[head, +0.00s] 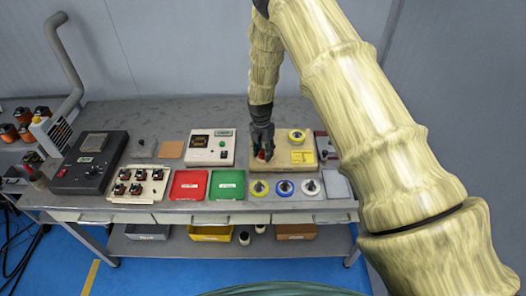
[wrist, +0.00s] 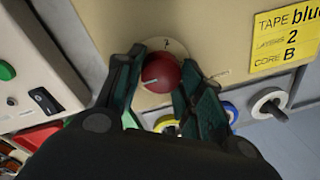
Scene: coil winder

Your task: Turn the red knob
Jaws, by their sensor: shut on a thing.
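The red knob (wrist: 162,72) sits on a beige panel (wrist: 110,35) of the coil winder, with a pale round dial plate behind it. A light pointer line on the knob points to the lower left in the wrist view. My gripper (wrist: 160,80) has one dark green finger on each side of the knob and is shut on it. In the head view my gripper (head: 262,138) reaches down to the winder (head: 300,140), and only a little of the red knob (head: 262,155) shows between the fingers.
A yellow label (wrist: 285,35) reads TAPE blue, LAYERS 2, CORE B. A white box with a display (head: 211,148) stands left of the winder. My arm covers the right side.

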